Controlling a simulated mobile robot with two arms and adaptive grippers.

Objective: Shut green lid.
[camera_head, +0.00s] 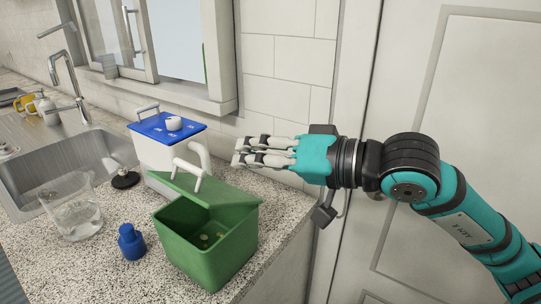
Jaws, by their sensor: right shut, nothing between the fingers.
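The green box (210,255) stands on the speckled counter with its top open, and a few small pale pieces show inside. Its green lid (215,192) is raised and tilted at the back of the box. A white handle (188,172) sits on the lid. My right gripper (238,152) is shut and empty. It reaches in from the right and appears above and right of the lid in the picture; I cannot tell whether it touches the lid. My left gripper is not in view.
A white box with a blue lid (152,127) stands behind the green one. A blue bottle (132,243), a clear jug of water (77,215) and a small black object (125,179) stand to the left, near the sink (60,170). The counter ends at the right.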

